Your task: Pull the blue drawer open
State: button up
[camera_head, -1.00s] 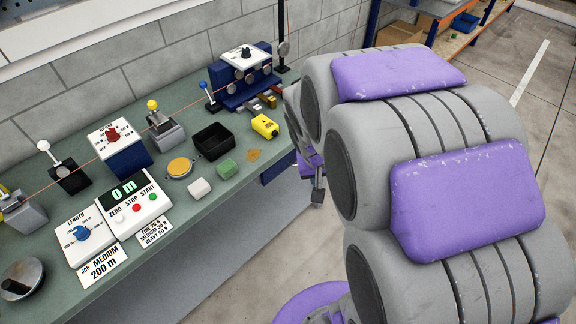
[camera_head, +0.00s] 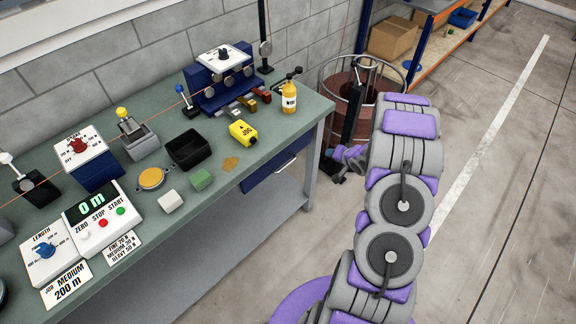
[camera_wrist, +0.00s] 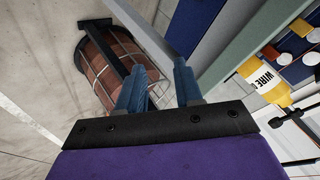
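The blue drawer (camera_head: 268,172) is under the right end of the green workbench, its front roughly flush with the bench, so it looks shut. A pale bar handle (camera_head: 286,164) runs across its front. In the wrist view a blue panel, probably the drawer front (camera_wrist: 192,24), shows at the top, beyond the fingers; no handle is clear there. My gripper (camera_head: 345,158) is right of the drawer, apart from it, beyond the bench's end. In the wrist view its two blue fingers (camera_wrist: 161,90) are spread, with nothing between them.
A caged reddish-brown drum (camera_head: 338,92) with a black post (camera_head: 355,108) stands on the floor close behind my gripper. The workbench (camera_head: 300,125) carries a yellow bottle (camera_head: 289,97) and a yellow JOG box (camera_head: 243,133). Shelving (camera_head: 430,65) stands at the back. Floor at right is clear.

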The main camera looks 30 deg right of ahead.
notch_tip(320, 180, down, 6)
jog(key=s+r+m+t+y, duration=0.1)
jog(key=m+t+y, duration=0.1)
jog(key=m+t+y+b, duration=0.1)
jog(key=m+t+y, duration=0.2)
send_near(289, 163)
jog(key=shift+s+a+b+x, duration=0.1)
jog(key=shift+a+b+x, duration=0.2)
jog(key=shift+x, duration=1.5)
jog(key=shift+s+a+b+x, duration=0.1)
jog(key=shift+a+b+x, duration=0.2)
jog(key=shift+x, duration=1.45)
jog(key=shift+s+a+b+x, duration=0.15)
jog(key=shift+b+x, duration=0.2)
jog(key=shift+x, duration=1.45)
jog(key=shift+d+f, duration=0.25)
jog(key=shift+d, duration=0.5)
jog(key=c, duration=0.5)
grip_shut()
jog(key=shift+a+f, duration=0.1)
jog(key=shift+a, duration=0.25)
